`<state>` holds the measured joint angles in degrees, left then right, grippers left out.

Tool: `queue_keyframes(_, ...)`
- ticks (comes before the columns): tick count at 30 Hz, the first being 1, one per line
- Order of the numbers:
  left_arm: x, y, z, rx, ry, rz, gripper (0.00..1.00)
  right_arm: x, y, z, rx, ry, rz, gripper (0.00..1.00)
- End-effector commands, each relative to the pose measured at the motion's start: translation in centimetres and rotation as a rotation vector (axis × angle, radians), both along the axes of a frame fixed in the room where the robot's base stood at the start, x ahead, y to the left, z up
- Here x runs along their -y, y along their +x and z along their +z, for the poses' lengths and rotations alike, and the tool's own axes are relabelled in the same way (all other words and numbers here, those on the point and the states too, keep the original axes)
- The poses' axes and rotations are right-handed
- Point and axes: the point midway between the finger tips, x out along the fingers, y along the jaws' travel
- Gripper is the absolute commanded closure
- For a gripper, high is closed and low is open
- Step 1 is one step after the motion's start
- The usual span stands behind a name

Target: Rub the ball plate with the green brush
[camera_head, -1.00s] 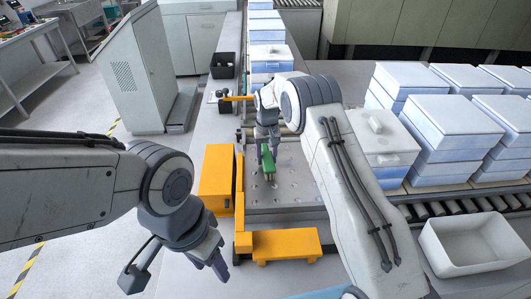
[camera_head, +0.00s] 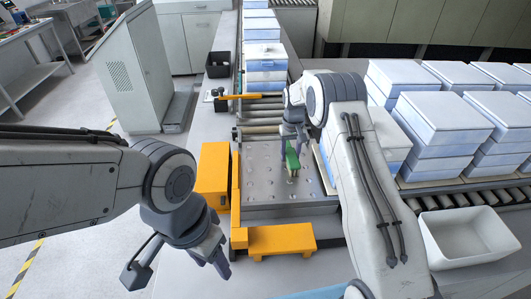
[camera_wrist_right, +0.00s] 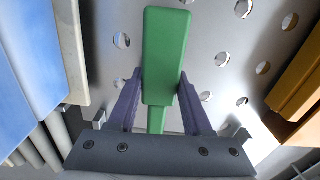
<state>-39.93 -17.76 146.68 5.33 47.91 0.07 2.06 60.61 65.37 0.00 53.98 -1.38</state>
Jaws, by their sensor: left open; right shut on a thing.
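The ball plate (camera_head: 262,175) is a grey metal plate with rows of round spots, in the middle of the head view. The green brush (camera_head: 292,157) is held over its right part by my right gripper (camera_head: 292,138), which is shut on it. The right wrist view shows the green brush (camera_wrist_right: 166,55) between the purple fingers of my right gripper (camera_wrist_right: 158,102), with the plate (camera_wrist_right: 215,60) behind it. I cannot tell whether the bristles touch the plate. My left gripper (camera_head: 217,262) is open and empty, left of the plate near its front.
Yellow blocks (camera_head: 214,172) and a yellow bracket (camera_head: 282,240) border the plate on the left and front. Rollers (camera_head: 262,112) lie behind it. Stacked blue-white boxes (camera_head: 440,120) and an empty white bin (camera_head: 468,238) stand to the right.

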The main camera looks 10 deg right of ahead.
Motion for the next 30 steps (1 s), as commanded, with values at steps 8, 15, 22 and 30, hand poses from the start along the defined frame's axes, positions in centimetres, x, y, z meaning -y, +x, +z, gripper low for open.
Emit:
queue_keyframes(8, 0.0, 0.0, 0.1, 0.0, 0.0, 0.0, 0.5, 2.1, 0.0, -0.1, -0.003, 0.0, 0.004, 1.0)
queue_keyframes(15, 0.0, 0.0, 0.2, 0.0, 0.0, 0.0, 0.5, 3.9, 0.0, 0.0, -0.002, 0.0, 0.009, 1.0)
queue_keyframes(22, 0.0, 0.0, 2.0, 0.0, 0.0, 0.001, 0.5, 3.8, 0.0, 3.3, -0.001, 0.0, 0.009, 1.0)
queue_keyframes(30, 0.0, 0.0, 3.6, 0.0, 0.0, 0.002, 0.5, 4.1, 0.0, 5.8, 0.0, 0.0, 0.005, 1.0)
